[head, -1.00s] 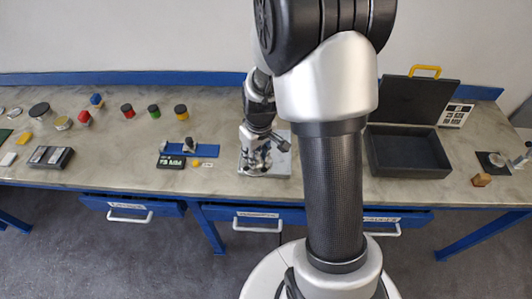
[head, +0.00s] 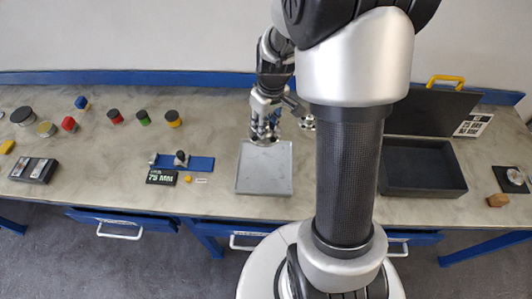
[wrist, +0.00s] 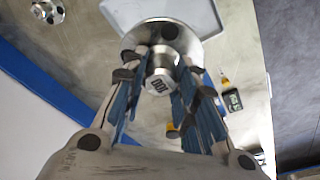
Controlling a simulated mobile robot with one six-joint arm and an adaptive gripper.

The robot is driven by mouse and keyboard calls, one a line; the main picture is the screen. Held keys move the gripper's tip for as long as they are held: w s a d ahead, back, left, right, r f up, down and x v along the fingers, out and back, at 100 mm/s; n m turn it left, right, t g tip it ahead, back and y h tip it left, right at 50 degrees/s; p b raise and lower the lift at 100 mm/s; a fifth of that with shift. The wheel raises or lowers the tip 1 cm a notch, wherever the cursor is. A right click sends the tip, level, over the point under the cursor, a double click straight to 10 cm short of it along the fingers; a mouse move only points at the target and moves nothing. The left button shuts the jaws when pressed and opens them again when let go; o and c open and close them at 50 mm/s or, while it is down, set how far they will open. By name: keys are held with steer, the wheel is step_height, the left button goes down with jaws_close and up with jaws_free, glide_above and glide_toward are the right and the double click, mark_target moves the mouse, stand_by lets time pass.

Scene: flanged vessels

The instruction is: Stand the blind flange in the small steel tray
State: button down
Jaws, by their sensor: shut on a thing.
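The small steel tray (head: 265,178) lies flat on the bench, and its visible floor is bare. My gripper (head: 264,125) is above the tray's back edge in the head view. In the wrist view my gripper (wrist: 162,78) is shut on the blind flange (wrist: 192,47), a shiny round disc with bolt holes and a raised hub marked 100. The fingers are around the hub. The flange also shows small under the gripper in the head view (head: 264,139). The tray (wrist: 205,14) shows beyond the flange in the wrist view. The gap between flange and tray is hard to judge.
Another metal flange (wrist: 47,10) lies apart on the bench. A blue fixture (head: 200,164) and a black 75 MM display (head: 162,177) stand left of the tray. An open black case (head: 422,178) stands right. Several coloured-lid jars stand further left.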

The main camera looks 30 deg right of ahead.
steer(key=shift+w+d+f, duration=0.15)
steer(key=shift+w, duration=0.1)
steer(key=f+b, duration=0.4)
steer(key=f, duration=1.2)
steer(key=shift+s, duration=0.2)
steer(key=shift+f+b, duration=0.7)
steer(key=shift+f, duration=1)
steer(key=shift+f, duration=0.15)
steer(key=c, duration=1.3)
jaws_free()
